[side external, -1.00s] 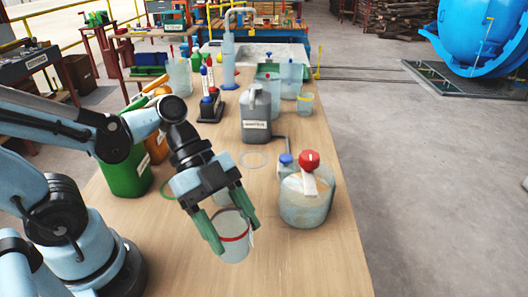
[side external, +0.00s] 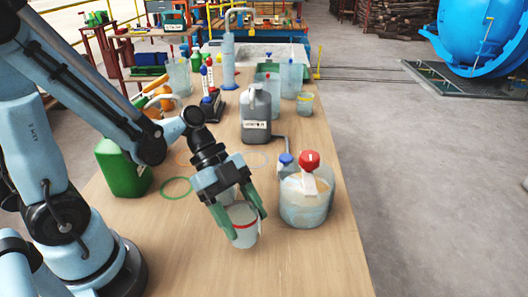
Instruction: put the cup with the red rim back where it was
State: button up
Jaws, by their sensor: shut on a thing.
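The cup with the red rim (side external: 245,239) is a pale translucent cup, upright between the green fingers of my gripper (side external: 247,222). My gripper is shut on it near the rim, coming down from the upper left. I cannot tell whether the cup's base touches the table. Flat ring marks lie on the table: a green one (side external: 176,188) to the left, a pale one (side external: 257,160) farther back, and an orange one partly hidden by my arm.
A clear jug with a red cap (side external: 306,203) stands close to the right of the cup, with a blue-capped bottle (side external: 287,166) beside it. A grey canister (side external: 256,115) and a green canister (side external: 124,168) stand farther back. The front of the wooden table (side external: 290,270) is clear.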

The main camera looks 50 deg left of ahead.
aim_at(251, 242)
jog(key=shift+f, duration=1.5)
jog(key=shift+f, duration=0.2)
jog(key=o, duration=1.2)
jog(key=shift+o, duration=0.2)
jog(key=shift+r, duration=0.15)
